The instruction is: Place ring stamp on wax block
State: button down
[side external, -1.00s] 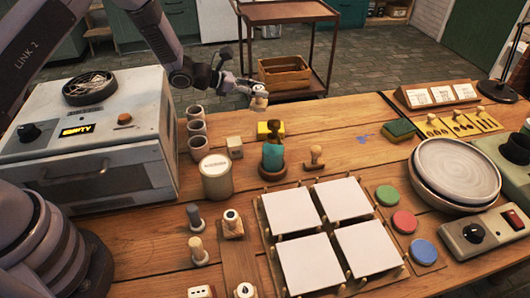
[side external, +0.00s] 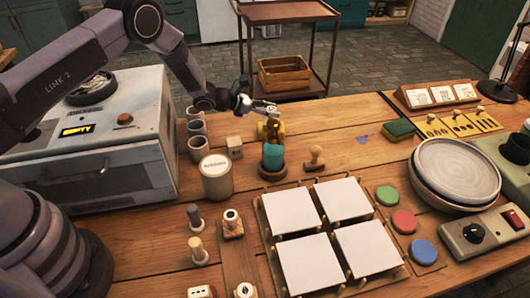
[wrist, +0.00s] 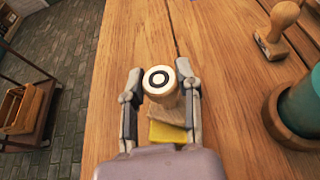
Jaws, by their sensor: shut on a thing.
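The ring stamp (wrist: 160,81) is a pale wooden stamp with a black ring mark on its round top. My gripper (wrist: 160,84) is shut on it, one finger on each side, and it also shows in the side external view (side external: 268,114). The yellow wax block (wrist: 168,133) lies on the table under the stamp.
A teal object in a round wooden holder (side external: 272,172) and another wooden stamp (side external: 315,158) stand close in front. A wooden cube (side external: 234,147), a jar (side external: 215,178) and several cups stand to the left.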

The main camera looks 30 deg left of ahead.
jog(key=c, duration=0.8)
grip_release()
jog(key=shift+f, duration=0.1)
